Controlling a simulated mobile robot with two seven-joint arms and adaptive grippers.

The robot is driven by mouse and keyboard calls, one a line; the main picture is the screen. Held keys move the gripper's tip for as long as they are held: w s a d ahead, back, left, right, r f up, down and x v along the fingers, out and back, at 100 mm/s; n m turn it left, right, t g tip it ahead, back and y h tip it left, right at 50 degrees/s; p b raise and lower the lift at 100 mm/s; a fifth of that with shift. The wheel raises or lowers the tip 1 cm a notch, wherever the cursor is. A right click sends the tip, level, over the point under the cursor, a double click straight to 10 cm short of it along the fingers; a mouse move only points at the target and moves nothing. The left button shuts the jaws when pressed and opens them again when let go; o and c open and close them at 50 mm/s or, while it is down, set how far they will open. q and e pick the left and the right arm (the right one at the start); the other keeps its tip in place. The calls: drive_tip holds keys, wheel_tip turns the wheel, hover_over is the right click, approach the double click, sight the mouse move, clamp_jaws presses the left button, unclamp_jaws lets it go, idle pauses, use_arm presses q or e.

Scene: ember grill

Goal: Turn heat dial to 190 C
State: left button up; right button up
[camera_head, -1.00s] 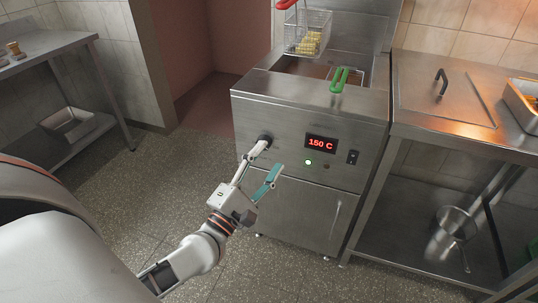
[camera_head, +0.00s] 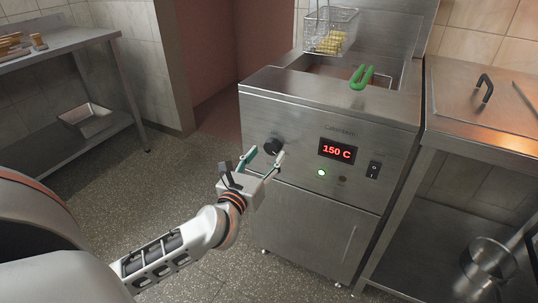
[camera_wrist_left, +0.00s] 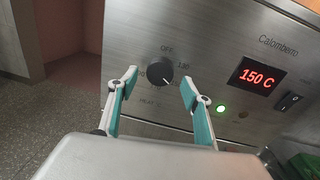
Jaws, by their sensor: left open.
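The heat dial (camera_head: 273,147) is a black round knob on the fryer's steel front panel. It also shows in the left wrist view (camera_wrist_left: 159,73), with printed marks around it, only partly legible, among them OFF above. The red display (camera_head: 337,152) beside it reads 150 C. My left gripper (camera_head: 264,154) is open in front of the panel, just short of the dial. In the left wrist view its two teal-padded fingers (camera_wrist_left: 157,82) stand either side of the dial, apart from it. My right gripper is not in view.
A green lit lamp (camera_head: 321,172) and a black rocker switch (camera_head: 374,169) sit right of the dial. A wire basket (camera_head: 330,32) hangs above the fryer, and a green handle (camera_head: 361,78) rests at its top edge. A steel counter (camera_head: 478,110) adjoins on the right.

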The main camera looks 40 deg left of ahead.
use_arm(q)
drive_tip(key=shift+x, duration=0.9)
drive_tip(key=c, duration=1.1)
